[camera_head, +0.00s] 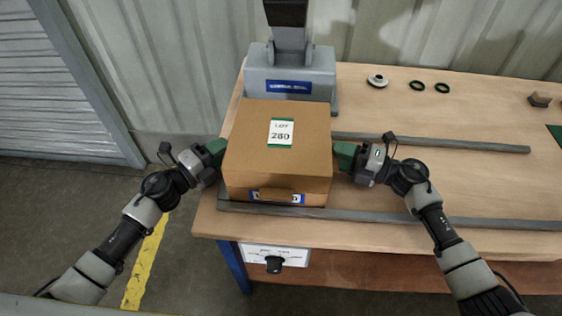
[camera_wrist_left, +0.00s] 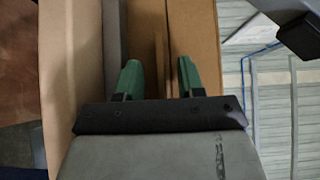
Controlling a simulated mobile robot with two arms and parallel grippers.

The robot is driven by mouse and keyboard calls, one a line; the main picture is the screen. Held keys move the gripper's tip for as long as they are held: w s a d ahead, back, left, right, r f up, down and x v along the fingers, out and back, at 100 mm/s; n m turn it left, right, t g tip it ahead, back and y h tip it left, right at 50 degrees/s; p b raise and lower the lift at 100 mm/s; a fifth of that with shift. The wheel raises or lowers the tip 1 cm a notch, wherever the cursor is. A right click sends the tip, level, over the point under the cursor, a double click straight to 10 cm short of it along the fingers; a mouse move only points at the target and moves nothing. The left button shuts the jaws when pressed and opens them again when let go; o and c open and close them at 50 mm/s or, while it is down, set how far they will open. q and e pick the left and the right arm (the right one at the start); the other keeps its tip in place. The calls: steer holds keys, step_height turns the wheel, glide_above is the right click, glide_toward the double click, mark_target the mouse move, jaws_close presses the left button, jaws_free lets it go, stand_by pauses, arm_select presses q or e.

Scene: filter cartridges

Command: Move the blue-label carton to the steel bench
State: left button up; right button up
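The brown carton (camera_head: 300,115) sits at the left end of the wooden-topped bench (camera_head: 450,180). Its top has a white and green label reading LOT 280. A blue and white label (camera_head: 265,196) is on its front, partly covered by a brown tab. My left gripper (camera_head: 217,150) is at the carton's left side. In the left wrist view its green fingers (camera_wrist_left: 160,78) are apart, with brown carton surfaces (camera_wrist_left: 200,40) around them; I cannot tell whether they touch. My right gripper (camera_head: 344,156) is at the carton's right side, its fingertips partly hidden and its opening unclear.
A grey machine (camera_head: 290,70) with a blue plate stands behind the carton. Grey rails (camera_head: 440,143) run along the bench behind and in front of the carton. A round part (camera_head: 377,80), two dark rings (camera_head: 430,87) and a small brown block (camera_head: 540,100) lie farther back. The bench's middle is clear.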

arm_select(q)
steer(key=shift+w+d, duration=0.15)
arm_select(e)
steer(key=shift+w+a, duration=0.1)
steer(key=shift+a, duration=0.1)
arm_select(q)
jaws_close()
arm_select(e)
jaws_close()
arm_select(q)
steer(key=shift+r, duration=0.1)
